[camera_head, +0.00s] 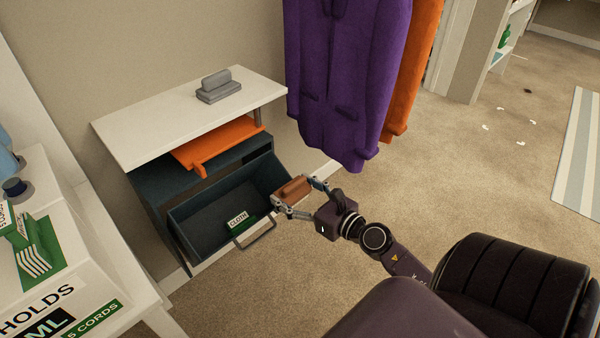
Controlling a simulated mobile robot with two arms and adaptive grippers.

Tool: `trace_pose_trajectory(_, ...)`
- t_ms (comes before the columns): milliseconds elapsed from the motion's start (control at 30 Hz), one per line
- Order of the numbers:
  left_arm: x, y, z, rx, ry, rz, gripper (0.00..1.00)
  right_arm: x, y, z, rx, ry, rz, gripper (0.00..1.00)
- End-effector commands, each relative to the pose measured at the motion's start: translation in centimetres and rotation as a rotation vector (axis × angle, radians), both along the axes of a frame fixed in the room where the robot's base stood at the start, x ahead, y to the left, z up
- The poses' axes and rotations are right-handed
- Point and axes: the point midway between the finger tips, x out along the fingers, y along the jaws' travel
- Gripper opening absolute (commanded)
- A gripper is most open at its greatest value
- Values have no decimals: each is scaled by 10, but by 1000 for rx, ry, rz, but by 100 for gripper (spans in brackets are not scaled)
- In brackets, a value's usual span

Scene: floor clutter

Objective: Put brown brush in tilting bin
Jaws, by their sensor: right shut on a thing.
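A brown brush (292,190) is held between the fingers of my right gripper (304,197), which is shut on it. The gripper and brush are at the right edge of the dark blue tilting bin (188,213). I cannot tell whether the brush is over the rim or just beside it. My left gripper is not in view.
A white-topped cabinet (140,131) stands above the bin, with a grey brush (218,87) on top and an orange object (220,142) below. A purple coat (345,75) and orange garment (412,70) hang behind my gripper. The carpet at right is mostly clear.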

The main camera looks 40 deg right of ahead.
Motion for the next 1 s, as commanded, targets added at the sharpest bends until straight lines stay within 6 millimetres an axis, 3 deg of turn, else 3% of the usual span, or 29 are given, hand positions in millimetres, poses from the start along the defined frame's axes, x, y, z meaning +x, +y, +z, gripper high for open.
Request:
trace_pose_trajectory(300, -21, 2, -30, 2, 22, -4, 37, 37, 3, 3, 2, -2, 1, 46)
trace_pose_trajectory(533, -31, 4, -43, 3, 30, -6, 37, 65, 6, 3, 1, -3, 1, 46)
trace_pose_trajectory(767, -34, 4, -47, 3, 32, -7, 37, 93, 8, 2, 3, -2, 1, 46)
trace_pose_trajectory(1000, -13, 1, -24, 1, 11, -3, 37, 89, 8, -12, 1, 0, 1, 46)
